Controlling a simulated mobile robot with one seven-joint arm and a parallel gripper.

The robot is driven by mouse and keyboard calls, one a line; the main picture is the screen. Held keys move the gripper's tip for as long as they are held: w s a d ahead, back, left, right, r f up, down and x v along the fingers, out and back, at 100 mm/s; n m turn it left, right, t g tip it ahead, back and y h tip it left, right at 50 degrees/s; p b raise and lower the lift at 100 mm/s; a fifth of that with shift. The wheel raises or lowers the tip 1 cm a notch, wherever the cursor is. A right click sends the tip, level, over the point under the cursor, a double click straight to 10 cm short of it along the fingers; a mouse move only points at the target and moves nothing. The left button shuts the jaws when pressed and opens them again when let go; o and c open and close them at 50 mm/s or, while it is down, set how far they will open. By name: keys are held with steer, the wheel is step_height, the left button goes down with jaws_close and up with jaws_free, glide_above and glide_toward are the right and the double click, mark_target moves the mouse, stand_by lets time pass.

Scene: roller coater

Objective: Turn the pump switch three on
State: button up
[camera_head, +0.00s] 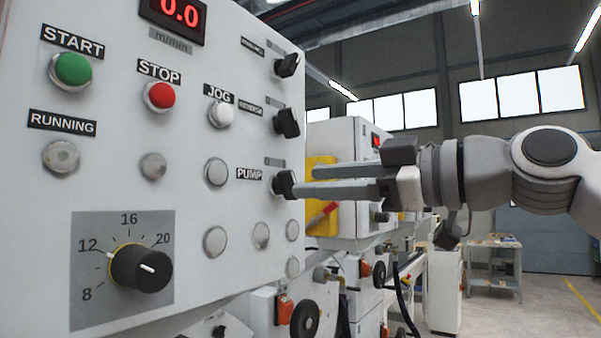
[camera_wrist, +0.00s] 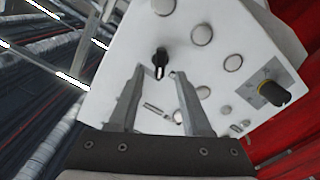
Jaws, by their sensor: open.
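The pump switch (camera_head: 285,184) is a black rotary knob at the right edge of the white panel, beside a "PUMP" label (camera_head: 249,174). It is the lowest of three black knobs in a column. My gripper (camera_head: 303,181) comes in from the right, open, with its fingertips close to this knob. In the wrist view a black knob (camera_wrist: 160,57) with a white mark, apparently the same one, shows between and just beyond the fingertips of my gripper (camera_wrist: 159,72). I cannot tell whether the fingers touch it.
Two similar black knobs (camera_head: 287,65) (camera_head: 287,122) sit above it. A green START button (camera_head: 73,69), a red STOP button (camera_head: 160,96), a white JOG button (camera_head: 221,114) and a speed dial (camera_head: 141,267) share the panel. Other machinery and a table (camera_head: 492,262) stand behind.

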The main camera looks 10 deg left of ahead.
mark_target(294, 182)
steer(key=shift+p+x, duration=0.3)
steer(key=shift+x, duration=1.55)
jaws_close()
